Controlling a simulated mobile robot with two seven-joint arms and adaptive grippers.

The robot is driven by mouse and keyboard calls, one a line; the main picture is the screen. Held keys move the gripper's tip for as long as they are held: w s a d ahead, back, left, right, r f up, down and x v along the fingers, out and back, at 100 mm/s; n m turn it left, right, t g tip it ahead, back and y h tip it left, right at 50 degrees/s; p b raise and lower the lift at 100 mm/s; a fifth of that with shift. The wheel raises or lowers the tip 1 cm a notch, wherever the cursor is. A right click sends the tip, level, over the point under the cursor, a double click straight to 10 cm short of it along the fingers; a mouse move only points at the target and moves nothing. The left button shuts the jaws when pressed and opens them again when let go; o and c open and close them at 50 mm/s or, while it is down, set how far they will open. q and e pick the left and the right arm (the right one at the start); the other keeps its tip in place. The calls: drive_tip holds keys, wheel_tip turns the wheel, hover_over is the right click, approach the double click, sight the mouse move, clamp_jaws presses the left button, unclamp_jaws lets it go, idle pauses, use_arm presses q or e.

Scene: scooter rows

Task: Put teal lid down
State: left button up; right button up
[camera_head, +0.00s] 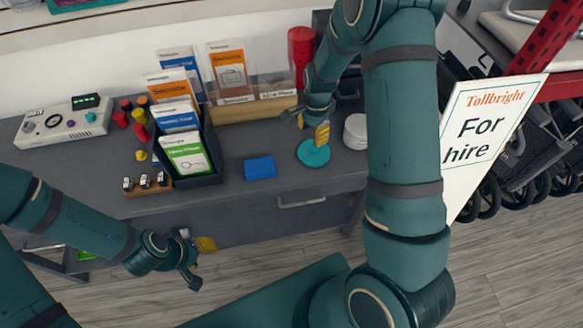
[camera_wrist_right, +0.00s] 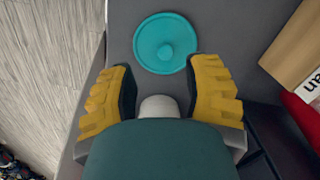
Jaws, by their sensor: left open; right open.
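The teal lid (camera_head: 313,153) lies flat on the grey desk (camera_head: 240,195), right of a blue block. It is a round disc with a raised knob in the middle. In the right wrist view the lid (camera_wrist_right: 166,43) lies just beyond my fingertips, with the knob facing up. My right gripper (camera_head: 311,130) is above the lid; in its wrist view the yellow fingers (camera_wrist_right: 163,90) are spread apart with nothing held between them. My left gripper (camera_head: 198,262) hangs in front of the desk, empty and far from the lid.
A blue block (camera_head: 260,168) lies left of the lid. A white round container (camera_head: 356,131) stands right of it, partly behind my arm. A dark leaflet rack (camera_head: 205,178), a red cup stack (camera_head: 301,55) and a control box (camera_head: 64,122) stand on the desk. A Tollbright sign (camera_head: 483,135) stands at right.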

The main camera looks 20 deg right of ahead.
drive_tip(key=s+a+f+n+y, duration=0.1)
drive_tip(key=s+a+f+n, duration=0.2)
drive_tip(key=s+a+n, duration=0.1)
drive_tip(key=s+a+f+n+t+y, duration=0.1)
drive_tip(key=s+a+f+n, duration=0.2)
drive_tip(key=s+a+n, duration=0.2)
drive_tip(key=s+a+f+n+y, duration=0.1)
drive_tip(key=s+a+f+n, duration=0.2)
drive_tip(key=s+a+n, duration=0.2)
drive_tip(key=s+a, duration=0.3)
drive_tip(key=a, duration=0.3)
drive_tip(key=shift+a+y, duration=0.15)
drive_tip(key=shift+y, duration=0.15)
